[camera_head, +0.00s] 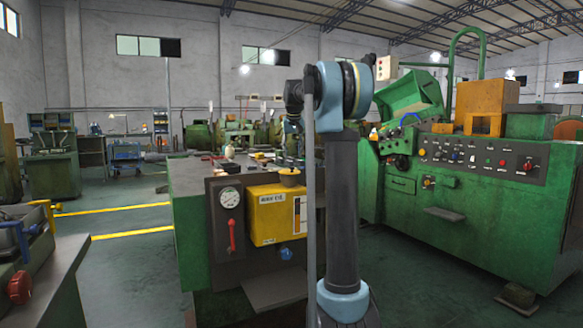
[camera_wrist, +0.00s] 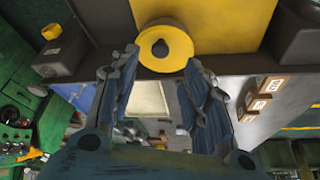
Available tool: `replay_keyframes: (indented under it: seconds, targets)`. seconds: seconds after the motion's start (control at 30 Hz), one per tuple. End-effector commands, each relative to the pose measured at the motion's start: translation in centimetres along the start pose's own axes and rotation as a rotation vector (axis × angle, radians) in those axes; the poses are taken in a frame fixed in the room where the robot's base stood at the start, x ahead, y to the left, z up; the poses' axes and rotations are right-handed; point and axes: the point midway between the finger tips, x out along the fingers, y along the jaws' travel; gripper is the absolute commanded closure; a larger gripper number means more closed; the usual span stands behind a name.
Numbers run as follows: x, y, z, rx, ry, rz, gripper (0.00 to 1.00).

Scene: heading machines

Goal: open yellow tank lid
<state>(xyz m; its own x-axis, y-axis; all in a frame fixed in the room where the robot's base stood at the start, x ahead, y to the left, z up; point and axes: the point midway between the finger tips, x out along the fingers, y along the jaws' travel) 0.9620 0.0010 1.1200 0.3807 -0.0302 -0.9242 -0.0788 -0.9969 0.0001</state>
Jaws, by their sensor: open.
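The yellow tank (camera_head: 268,222) is fixed to the front of the green machine in the head view, with a gauge and a red handle to its left. In the wrist view the lid (camera_wrist: 165,48) is a yellow disc with a darker centre knob, beside the broad yellow tank top (camera_wrist: 225,22). My gripper (camera_wrist: 160,60) is open, its two fingers spread on either side of the lid's near edge. I cannot tell whether they touch it. In the head view my gripper is not discernible.
A green control cabinet (camera_head: 470,195) with buttons stands to the right. A workbench top (camera_head: 195,178) with small items lies behind the tank. A grey bench (camera_head: 45,275) with a red knob is at the lower left. Open floor (camera_head: 130,265) lies between them.

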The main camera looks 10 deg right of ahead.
Motion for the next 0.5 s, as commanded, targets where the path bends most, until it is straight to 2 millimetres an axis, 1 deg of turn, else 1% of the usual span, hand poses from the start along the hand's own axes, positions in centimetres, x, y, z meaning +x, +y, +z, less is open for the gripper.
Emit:
replay_keyframes:
  seconds: [0.03, 0.2, 0.4, 0.5]
  targets:
    - [0.9, 0.0, 0.0, 0.0, 0.0, 0.0, 0.57]
    - [3.8, 0.0, 0.0, 0.0, 0.0, 0.0, 0.57]
    - [6.2, 0.0, 0.0, 0.0, 0.0, 0.0, 0.57]
    - [6.8, 0.0, 0.0, 0.0, 0.0, 0.0, 0.57]
